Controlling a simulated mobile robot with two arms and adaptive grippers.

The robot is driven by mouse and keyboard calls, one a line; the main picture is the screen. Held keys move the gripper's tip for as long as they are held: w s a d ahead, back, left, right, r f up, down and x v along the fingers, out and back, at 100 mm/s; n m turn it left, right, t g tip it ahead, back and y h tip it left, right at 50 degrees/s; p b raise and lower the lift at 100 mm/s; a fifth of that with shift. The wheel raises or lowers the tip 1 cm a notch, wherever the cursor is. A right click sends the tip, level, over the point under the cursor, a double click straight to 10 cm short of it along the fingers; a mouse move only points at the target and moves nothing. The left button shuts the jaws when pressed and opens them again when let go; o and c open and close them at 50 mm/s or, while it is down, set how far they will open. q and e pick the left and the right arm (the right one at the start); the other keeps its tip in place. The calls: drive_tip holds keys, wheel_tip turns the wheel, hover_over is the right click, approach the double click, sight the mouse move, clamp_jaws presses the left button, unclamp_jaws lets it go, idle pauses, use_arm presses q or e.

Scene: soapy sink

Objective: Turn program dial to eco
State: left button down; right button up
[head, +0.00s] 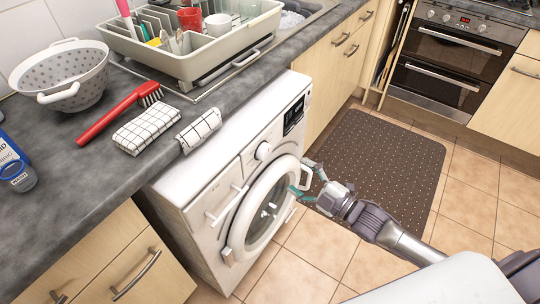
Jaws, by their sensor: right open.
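The white washing machine (189,194) stands under the grey worktop, its front facing right. Its round program dial (263,151) sits on the upper front panel, left of a dark display (293,115). The dial's marks are too small to read. The round door (268,214) below looks closed, with a pale handle (305,176) on its right side. My right gripper (299,176) is open at this handle, its teal fingers near the door's right edge. It is below and to the right of the dial, apart from it. I cannot tell whether it touches the handle. My left gripper is out of view.
The worktop (55,225) holds a colander (60,76), a red brush (108,115), a checked cloth (148,129) and a dish rack (187,68). A dark mat (378,165) lies on the tiled floor before the cabinets. An oven (447,58) stands at the back right.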

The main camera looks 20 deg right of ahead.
sight(268, 154)
drive_tip(key=x, duration=1.1)
drive_tip(key=c, duration=1.2)
drive_tip(key=shift+o, duration=0.2)
